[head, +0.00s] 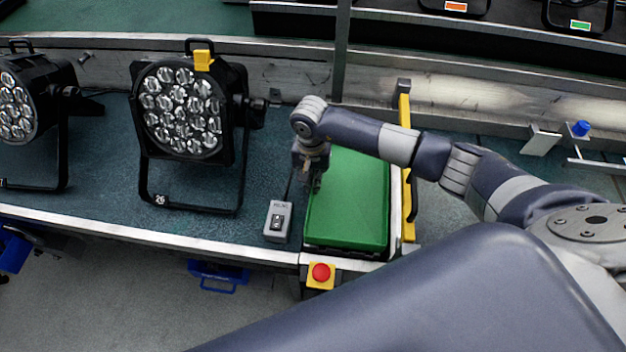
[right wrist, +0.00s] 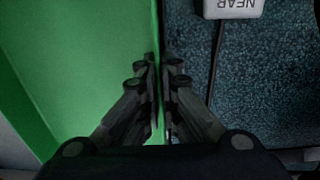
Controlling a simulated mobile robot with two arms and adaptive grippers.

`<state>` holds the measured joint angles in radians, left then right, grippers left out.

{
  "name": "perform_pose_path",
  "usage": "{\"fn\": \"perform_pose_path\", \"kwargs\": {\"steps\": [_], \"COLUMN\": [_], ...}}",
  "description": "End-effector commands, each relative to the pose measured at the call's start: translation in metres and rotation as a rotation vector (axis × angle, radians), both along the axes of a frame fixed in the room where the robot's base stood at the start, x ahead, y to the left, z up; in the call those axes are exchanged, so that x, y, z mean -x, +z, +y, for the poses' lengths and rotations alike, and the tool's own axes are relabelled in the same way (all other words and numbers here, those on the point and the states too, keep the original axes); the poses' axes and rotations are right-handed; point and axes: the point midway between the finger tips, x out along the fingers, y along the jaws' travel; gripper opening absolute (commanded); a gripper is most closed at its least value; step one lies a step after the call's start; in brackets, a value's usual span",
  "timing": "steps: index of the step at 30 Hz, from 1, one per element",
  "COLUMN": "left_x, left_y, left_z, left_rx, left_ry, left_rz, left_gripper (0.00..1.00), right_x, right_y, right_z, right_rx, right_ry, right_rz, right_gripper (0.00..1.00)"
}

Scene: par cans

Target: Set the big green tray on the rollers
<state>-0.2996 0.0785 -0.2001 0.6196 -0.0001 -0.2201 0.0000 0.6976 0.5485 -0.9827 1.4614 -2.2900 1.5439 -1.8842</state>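The big green tray (head: 348,205) lies at the right end of the blue-grey surface, beside a yellow upright bar. My right gripper (head: 312,185) is at the tray's left edge, pointing down. In the right wrist view, the gripper (right wrist: 160,65) has one finger on each side of the tray's thin green wall (right wrist: 155,25), close together and seemingly pinching it. The tray's inside (right wrist: 80,60) looks empty there. My right arm covers the tray's far right part in the head view. I cannot make out rollers. My left gripper is not in view.
A grey box (head: 278,221) with a cable stands just left of the tray; it reads NEAR in the wrist view (right wrist: 233,8). A par can (head: 185,115) stands further left. The yellow bar (head: 405,160) and a red button (head: 321,272) are close to the tray.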

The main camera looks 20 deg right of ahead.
Motion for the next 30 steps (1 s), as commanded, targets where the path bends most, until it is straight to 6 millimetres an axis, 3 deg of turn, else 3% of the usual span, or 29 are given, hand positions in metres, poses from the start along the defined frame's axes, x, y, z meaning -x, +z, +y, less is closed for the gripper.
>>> {"fn": "perform_pose_path", "kwargs": {"steps": [13,17,30], "left_x": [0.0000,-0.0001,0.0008], "left_y": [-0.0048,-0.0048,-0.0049], "left_z": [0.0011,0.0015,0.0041], "left_rx": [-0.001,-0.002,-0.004], "left_ry": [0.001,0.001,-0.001], "left_rz": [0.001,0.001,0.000], "left_gripper": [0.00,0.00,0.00], "right_x": [-0.0003,-0.0002,-0.0004], "right_y": [-0.0043,-0.0044,0.0029], "right_z": [-0.0003,-0.0003,-0.0004], "right_rx": [0.001,0.000,0.001], "right_ry": [0.000,0.000,0.000], "right_rz": [-0.001,0.000,-0.001], "right_gripper": [0.00,0.28,0.28]}}
